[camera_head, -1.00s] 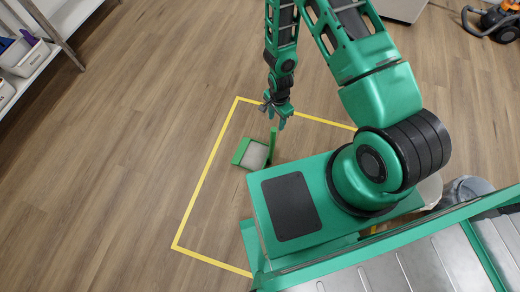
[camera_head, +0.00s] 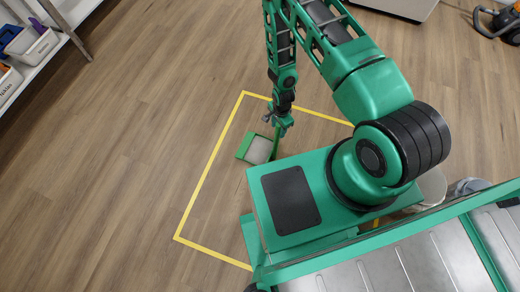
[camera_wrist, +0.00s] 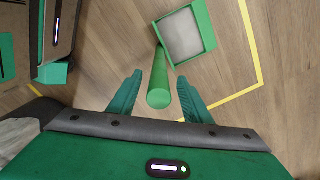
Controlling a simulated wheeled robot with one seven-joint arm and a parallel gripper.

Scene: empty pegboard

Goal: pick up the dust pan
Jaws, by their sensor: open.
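The dust pan has a green rim and a pale grey tray (camera_head: 259,150), with a green handle standing up from it. It stands on the wooden floor inside the yellow outline. In the wrist view the tray (camera_wrist: 182,38) is at the top, and the round handle end (camera_wrist: 159,97) points toward the camera. My gripper (camera_wrist: 158,92) is open, with one finger on each side of the handle and a gap visible on both sides. In the head view my gripper (camera_head: 279,130) is over the handle and partly hides it.
A yellow taped outline (camera_head: 207,167) marks the floor around the pan. A shelf with white bins (camera_head: 35,48) stands at the upper left. An orange and black machine (camera_head: 508,24) is at the upper right. The floor at left is clear.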

